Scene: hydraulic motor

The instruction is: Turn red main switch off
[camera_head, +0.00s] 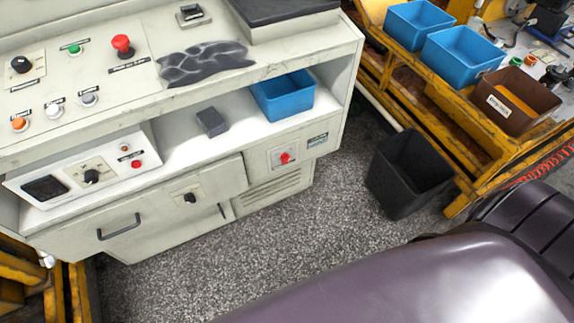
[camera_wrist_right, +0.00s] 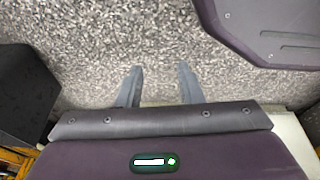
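The red switch (camera_head: 285,158) is a small red rotary knob on a light plate, on the lower right front of the cream cabinet (camera_head: 263,185). Which way the knob is turned is too small to tell. It does not show in the right wrist view. My right gripper (camera_wrist_right: 160,70) shows in the right wrist view with its two grey fingers apart and nothing between them, above the speckled floor. The head view shows a purple part of my body at the lower right, but neither gripper. My left gripper is in no view.
A black bin (camera_head: 405,175) stands on the floor right of the cabinet; it also shows in the wrist view (camera_wrist_right: 22,90). A yellow frame (camera_head: 445,125) holds blue boxes (camera_head: 462,55) and a brown box (camera_head: 515,100). The floor (camera_head: 330,210) before the switch is clear.

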